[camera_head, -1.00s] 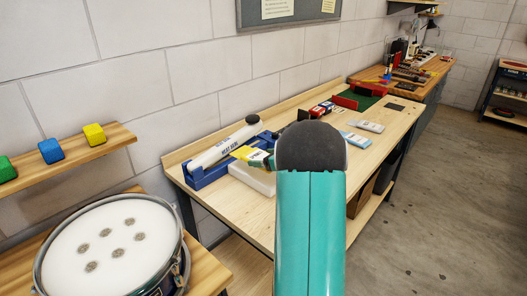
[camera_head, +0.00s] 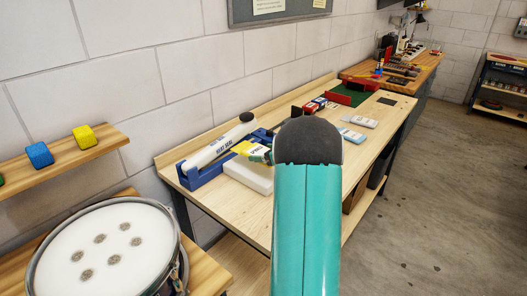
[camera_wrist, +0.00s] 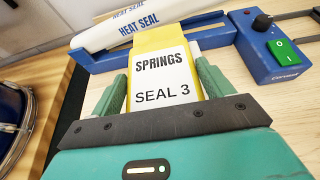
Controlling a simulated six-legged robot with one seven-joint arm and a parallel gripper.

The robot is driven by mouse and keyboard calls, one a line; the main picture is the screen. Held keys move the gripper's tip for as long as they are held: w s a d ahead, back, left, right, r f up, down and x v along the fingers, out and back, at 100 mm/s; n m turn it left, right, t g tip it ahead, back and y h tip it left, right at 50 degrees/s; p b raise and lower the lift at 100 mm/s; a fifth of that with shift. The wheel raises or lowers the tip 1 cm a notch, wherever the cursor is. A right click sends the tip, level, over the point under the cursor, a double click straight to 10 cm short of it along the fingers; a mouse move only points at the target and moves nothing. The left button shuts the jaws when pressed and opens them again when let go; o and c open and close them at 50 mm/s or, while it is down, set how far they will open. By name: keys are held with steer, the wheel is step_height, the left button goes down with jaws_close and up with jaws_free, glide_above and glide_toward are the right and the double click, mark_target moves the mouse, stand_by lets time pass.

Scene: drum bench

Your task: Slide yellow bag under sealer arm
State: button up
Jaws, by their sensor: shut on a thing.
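The yellow bag (camera_wrist: 188,38) carries a white label reading "SPRINGS SEAL 3". My gripper (camera_wrist: 162,88) is shut on the bag, with one green finger at each side of it. The heat sealer has a blue base (camera_wrist: 100,62), a white arm (camera_wrist: 135,25) marked "HEAT SEAL" and a control box (camera_wrist: 275,48) with a green switch. The bag's far edge is close to the sealer arm in the wrist view; I cannot tell whether it is under it. In the head view the bag (camera_head: 248,149) shows beside the sealer (camera_head: 212,152), and my arm hides part of the gripper.
A white block (camera_head: 250,175) lies on the bench in front of the sealer. Pale packets (camera_head: 360,121) lie to the right, with a green mat and red parts behind. A drum (camera_head: 105,248) stands at the lower left. Coloured blocks (camera_head: 84,134) sit on a shelf.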

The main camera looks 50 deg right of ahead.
glide_toward(248, 163)
steer(key=shift+x, duration=1.2)
steer(key=shift+w+a, duration=0.25)
steer(key=shift+w, duration=1.5)
steer(key=shift+w+a, duration=0.2)
steer(key=shift+w, duration=1.55)
steer(key=o, duration=1)
steer(key=shift+c, duration=0.2)
steer(key=v, duration=1.3)
steer(key=shift+s+r, duration=0.2)
steer(key=shift+s, duration=0.15)
